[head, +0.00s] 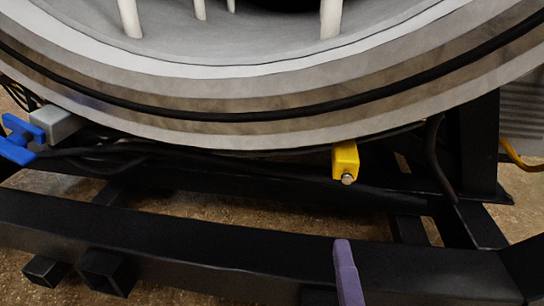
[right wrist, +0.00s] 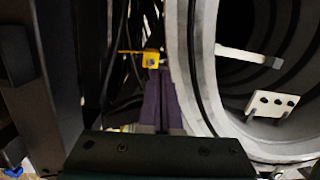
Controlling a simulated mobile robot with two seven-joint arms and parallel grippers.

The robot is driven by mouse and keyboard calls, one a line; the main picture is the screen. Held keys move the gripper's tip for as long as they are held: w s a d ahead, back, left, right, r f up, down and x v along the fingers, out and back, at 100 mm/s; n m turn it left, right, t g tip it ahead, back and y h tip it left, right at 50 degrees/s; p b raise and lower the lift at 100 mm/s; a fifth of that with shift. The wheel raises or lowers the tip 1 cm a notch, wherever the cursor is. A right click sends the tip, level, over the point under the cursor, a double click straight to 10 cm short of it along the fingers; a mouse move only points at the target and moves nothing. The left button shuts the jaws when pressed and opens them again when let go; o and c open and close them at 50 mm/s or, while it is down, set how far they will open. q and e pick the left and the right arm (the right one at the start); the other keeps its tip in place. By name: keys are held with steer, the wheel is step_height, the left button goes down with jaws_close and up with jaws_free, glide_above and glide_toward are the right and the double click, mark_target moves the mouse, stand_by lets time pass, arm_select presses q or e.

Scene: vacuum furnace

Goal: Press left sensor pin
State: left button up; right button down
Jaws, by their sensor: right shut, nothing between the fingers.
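The yellow sensor block (head: 345,158) hangs under the rim of the round furnace flange, right of centre in the head view. Its short silver pin (head: 348,179) sticks out from the lower front. My right gripper (head: 344,250) is below the pin in the head view, apart from it in the picture, with a purple finger pointing up. In the right wrist view, the purple fingers (right wrist: 160,80) are together and empty. Their tips lie just below the yellow block (right wrist: 151,59) in that picture; whether they touch it I cannot tell. My left gripper is not in view.
The furnace flange (head: 250,128) curves above the sensor. A black frame beam (head: 180,235) crosses below, and dark cables run behind. A blue handle (head: 20,138) with a grey block (head: 58,125) is at the left. A white rod (right wrist: 240,55) shows inside the furnace.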

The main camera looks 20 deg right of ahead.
mark_target(348, 181)
steer(key=shift+s+d+f+m+g+h, duration=0.3)
steer(key=shift+s+m+g+h, duration=0.15)
steer(key=shift+m+h, duration=0.15)
steer(key=shift+s+d+f+m+g+h, duration=0.15)
steer(key=shift+s+f+m+g+h, duration=0.1)
steer(key=shift+s+m+g+h, duration=0.25)
steer(key=shift+w, duration=0.1)
steer(key=b+x, duration=0.4)
steer(key=x, duration=1)
steer(key=shift+w+a+r, duration=0.1)
steer(key=shift+r, duration=0.1)
